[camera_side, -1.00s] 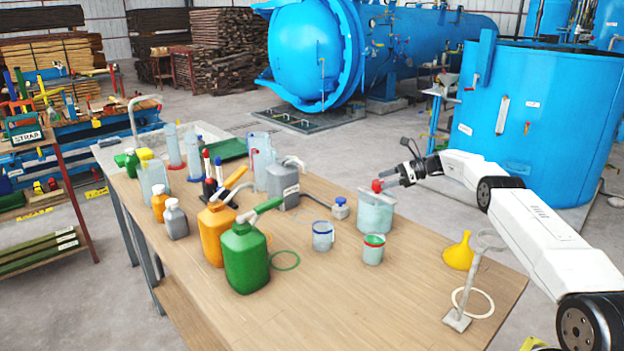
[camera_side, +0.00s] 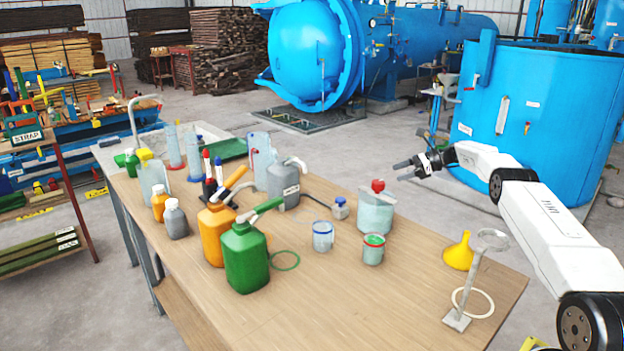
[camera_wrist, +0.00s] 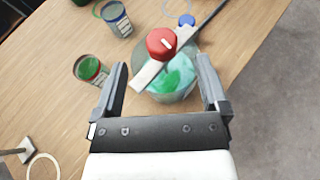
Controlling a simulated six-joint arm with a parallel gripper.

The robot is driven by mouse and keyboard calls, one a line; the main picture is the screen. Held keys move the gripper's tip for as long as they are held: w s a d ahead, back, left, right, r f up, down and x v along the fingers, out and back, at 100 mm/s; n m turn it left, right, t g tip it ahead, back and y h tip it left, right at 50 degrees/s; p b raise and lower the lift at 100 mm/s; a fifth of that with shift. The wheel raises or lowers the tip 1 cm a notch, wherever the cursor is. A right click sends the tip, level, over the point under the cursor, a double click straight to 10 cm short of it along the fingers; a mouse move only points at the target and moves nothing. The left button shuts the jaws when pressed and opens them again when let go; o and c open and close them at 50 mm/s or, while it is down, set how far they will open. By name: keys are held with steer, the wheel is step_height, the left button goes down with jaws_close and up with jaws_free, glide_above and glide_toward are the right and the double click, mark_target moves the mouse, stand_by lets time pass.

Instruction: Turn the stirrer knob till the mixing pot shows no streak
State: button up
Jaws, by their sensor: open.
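The mixing pot (camera_side: 376,214) is a clear vessel near the table's back right edge. In the wrist view the pot (camera_wrist: 181,79) holds green liquid with uneven lighter and darker green patches. The red stirrer knob (camera_side: 378,186) sits on top of it. From above, the knob (camera_wrist: 161,43) has a white mark and sits on a pale bar across the pot's mouth. My gripper (camera_side: 400,171) is open and empty, above and to the right of the knob, apart from it. The wrist view shows the knob beyond the fingertips, between their lines. The bar hides part of the liquid.
Two small cups, one blue-rimmed (camera_side: 323,236) and one red-rimmed (camera_side: 373,249), stand in front of the pot. A small blue-capped bottle (camera_side: 340,208) is left of it. A yellow funnel (camera_side: 459,252) and a ring stand (camera_side: 457,319) are at the right.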

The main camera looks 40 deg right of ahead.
step_height(320, 180, up, 6)
steer(key=a+n+t+h, duration=0.1)
steer(key=n+t, duration=0.2)
steer(key=n, duration=0.6)
steer(key=a+n+t, duration=0.2)
steer(key=n+t, duration=0.1)
steer(key=n, duration=0.6)
step_height(320, 180, down, 11)
steer(key=s+n+t+h, duration=0.2)
steer(key=n+h, duration=0.3)
steer(key=n, duration=0.5)
steer(key=shift+s+a+n+h, duration=0.3)
steer(key=shift+a+n+h, duration=0.05)
steer(key=shift+n+h, duration=0.05)
